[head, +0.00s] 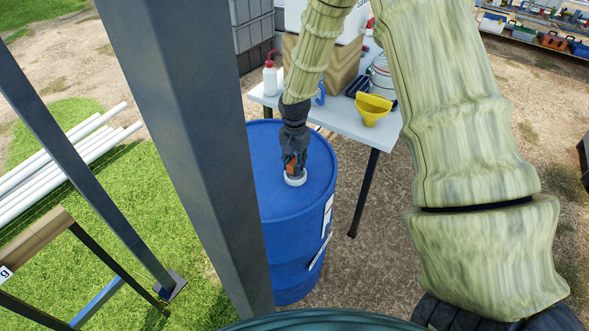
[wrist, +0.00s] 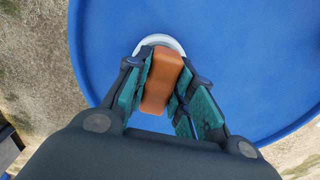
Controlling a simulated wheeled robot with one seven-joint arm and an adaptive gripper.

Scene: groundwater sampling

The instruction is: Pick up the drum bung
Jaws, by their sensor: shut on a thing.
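The drum bung (wrist: 162,82) shows as an orange block between the fingers of my gripper (wrist: 164,88) in the wrist view. A white round rim (wrist: 160,40) shows just beyond it on the drum top; I cannot tell whether it is part of the bung. In the head view my gripper (head: 294,168) points down at the blue drum (head: 292,255), shut on the orange piece, with the white ring (head: 295,180) right under it. I cannot tell whether the bung is clear of the drum; the fingers hide its lower part.
A table (head: 345,122) behind the drum holds a yellow funnel (head: 372,106), a red-capped wash bottle (head: 270,78) and a bucket. A grey post (head: 195,150) stands close by on the left. White pipes (head: 65,160) lie on the grass. Gravel right of the drum is open.

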